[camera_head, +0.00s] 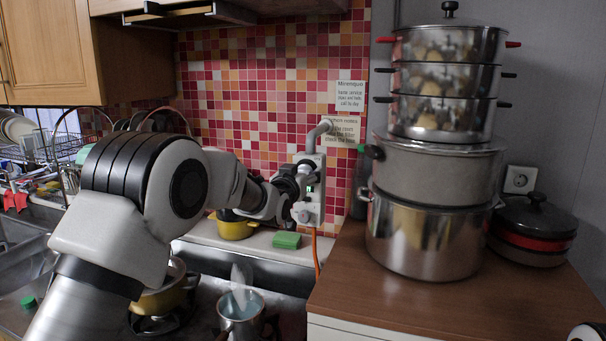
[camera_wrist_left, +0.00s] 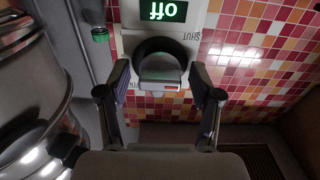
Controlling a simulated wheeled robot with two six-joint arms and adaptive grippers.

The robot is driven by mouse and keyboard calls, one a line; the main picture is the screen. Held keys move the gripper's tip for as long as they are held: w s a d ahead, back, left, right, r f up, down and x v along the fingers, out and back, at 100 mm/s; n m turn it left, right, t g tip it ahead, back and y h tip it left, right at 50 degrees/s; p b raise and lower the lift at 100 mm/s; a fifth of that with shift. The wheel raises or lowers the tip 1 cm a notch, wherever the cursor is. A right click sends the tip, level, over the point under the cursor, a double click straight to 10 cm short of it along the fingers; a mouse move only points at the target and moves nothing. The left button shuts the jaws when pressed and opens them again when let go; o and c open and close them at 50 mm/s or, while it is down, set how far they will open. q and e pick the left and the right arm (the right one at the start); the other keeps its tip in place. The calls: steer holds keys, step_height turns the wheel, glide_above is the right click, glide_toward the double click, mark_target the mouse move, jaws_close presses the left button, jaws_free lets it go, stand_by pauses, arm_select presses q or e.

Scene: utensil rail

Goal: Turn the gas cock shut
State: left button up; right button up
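The gas cock is on a pale box (camera_head: 308,212) on the tiled wall in the head view, largely hidden behind my left gripper (camera_head: 290,186). In the left wrist view its dark round knob with a grey handle (camera_wrist_left: 161,70) faces me. A green-lit display (camera_wrist_left: 163,11) above it reads "Off" upside down, and an upside-down "SHUT" label is at the upper right. My left gripper (camera_wrist_left: 160,85) is open, one finger on each side of the knob, with narrow gaps visible. My right gripper is not in view.
A stack of steel pots (camera_head: 430,230) stands close to the right of the box on a brown counter (camera_head: 400,312). An orange hose (camera_head: 316,255) hangs below. A yellow pot (camera_head: 236,229) and green sponge (camera_head: 287,240) lie below left.

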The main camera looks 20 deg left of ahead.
arm_select(q)
steer(key=shift+f, duration=0.1)
steer(key=s, duration=1.2)
steer(key=shift+a, duration=0.2)
